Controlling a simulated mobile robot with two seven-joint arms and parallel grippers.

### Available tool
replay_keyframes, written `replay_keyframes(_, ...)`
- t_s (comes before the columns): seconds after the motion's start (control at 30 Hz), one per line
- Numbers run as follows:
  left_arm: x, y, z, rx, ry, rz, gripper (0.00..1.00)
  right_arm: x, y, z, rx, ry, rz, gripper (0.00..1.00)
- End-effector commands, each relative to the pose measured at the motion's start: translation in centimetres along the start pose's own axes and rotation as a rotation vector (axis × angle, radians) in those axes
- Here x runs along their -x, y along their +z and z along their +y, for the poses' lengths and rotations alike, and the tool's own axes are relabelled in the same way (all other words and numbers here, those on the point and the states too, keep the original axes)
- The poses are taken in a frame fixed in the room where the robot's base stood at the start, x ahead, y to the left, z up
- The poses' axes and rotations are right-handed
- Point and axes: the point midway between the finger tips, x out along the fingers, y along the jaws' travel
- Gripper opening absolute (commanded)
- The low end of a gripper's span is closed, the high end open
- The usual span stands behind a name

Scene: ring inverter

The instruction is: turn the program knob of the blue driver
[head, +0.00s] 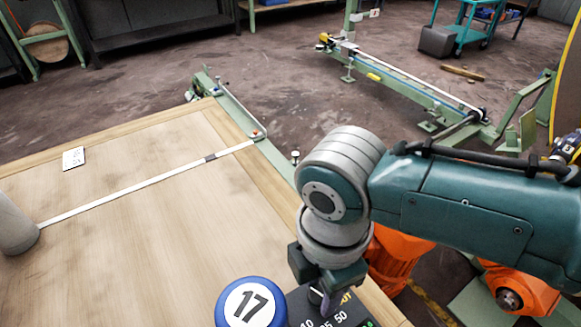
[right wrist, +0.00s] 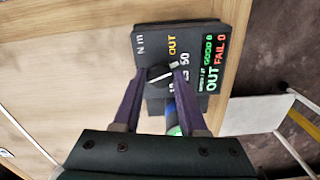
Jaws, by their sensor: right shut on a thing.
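The blue driver shows a round blue cap (head: 222,312) with a white disc marked 17, at the bottom of the head view beside a dark panel (head: 340,312). The same dark panel (right wrist: 150,40) in the right wrist view carries numbers and the words OUT, GOOD and FAIL. Its black program knob (right wrist: 159,77) has a pale pointer mark towards the upper right. My right gripper (head: 318,296) is over the panel; its two purple fingers (right wrist: 163,76) are shut on the knob, one on each side. The knob is hidden in the head view. My left gripper is not in view.
The wooden table (head: 130,240) is mostly bare. A white strip (head: 130,190) crosses it from a grey cylinder (head: 14,228) to a green rail (head: 240,115) at the far edge. A small white card (head: 73,158) lies at the left. Green floor frames (head: 420,85) stand beyond.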

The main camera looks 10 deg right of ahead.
Motion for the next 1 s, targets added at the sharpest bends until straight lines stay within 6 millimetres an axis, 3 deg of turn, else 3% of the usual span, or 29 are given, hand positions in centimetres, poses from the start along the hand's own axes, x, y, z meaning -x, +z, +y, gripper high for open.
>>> replay_keyframes(0.37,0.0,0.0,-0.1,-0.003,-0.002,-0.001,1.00,0.0,-0.1,0.0,-0.004,0.000,0.002,0.00)
replay_keyframes(0.4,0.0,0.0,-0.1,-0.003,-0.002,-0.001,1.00,0.0,-0.1,0.0,-0.004,0.000,0.002,0.45)
replay_keyframes(0.6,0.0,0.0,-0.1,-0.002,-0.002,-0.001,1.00,0.0,-0.1,0.0,-0.004,0.000,0.001,0.67)
replay_keyframes(0.87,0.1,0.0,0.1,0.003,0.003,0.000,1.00,0.1,0.0,0.0,-0.003,0.000,0.001,0.71)
replay_keyframes(1.0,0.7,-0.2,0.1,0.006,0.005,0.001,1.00,1.2,0.0,0.1,-0.003,0.002,0.001,0.71)
